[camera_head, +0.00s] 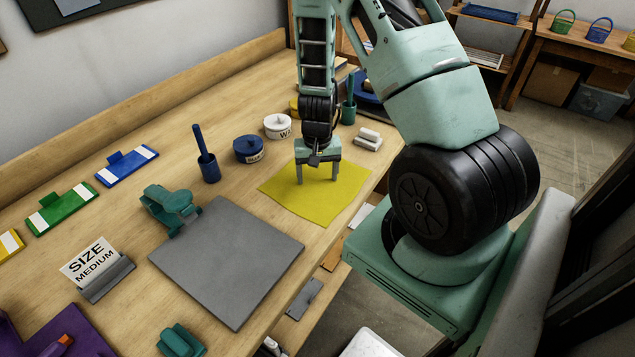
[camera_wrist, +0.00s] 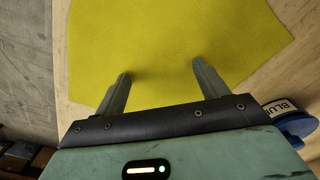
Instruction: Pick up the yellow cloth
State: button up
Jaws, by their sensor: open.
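The yellow cloth (camera_head: 318,204) lies flat on the wooden workbench, right of the grey mat. My gripper (camera_head: 318,181) points down over the upper part of the cloth, its two fingers apart with nothing between them. In the wrist view the cloth (camera_wrist: 175,40) fills the upper middle, and my gripper (camera_wrist: 160,80) shows both fingers spread over it. The fingertips are at or very near the cloth; I cannot tell whether they touch it.
The grey mat (camera_head: 230,262) and a teal clamp-like tool (camera_head: 170,208) lie to the left. A blue pot (camera_head: 248,150), a white pot (camera_head: 278,127) and a blue cup with a handle (camera_head: 208,168) stand behind. White blocks (camera_head: 368,139) lie right of my gripper, near the bench's edge.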

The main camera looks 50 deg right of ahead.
jog(key=shift+f, duration=0.1)
grip_shut()
notch_tip(320, 180, up, 21)
jog(key=p, duration=1.7)
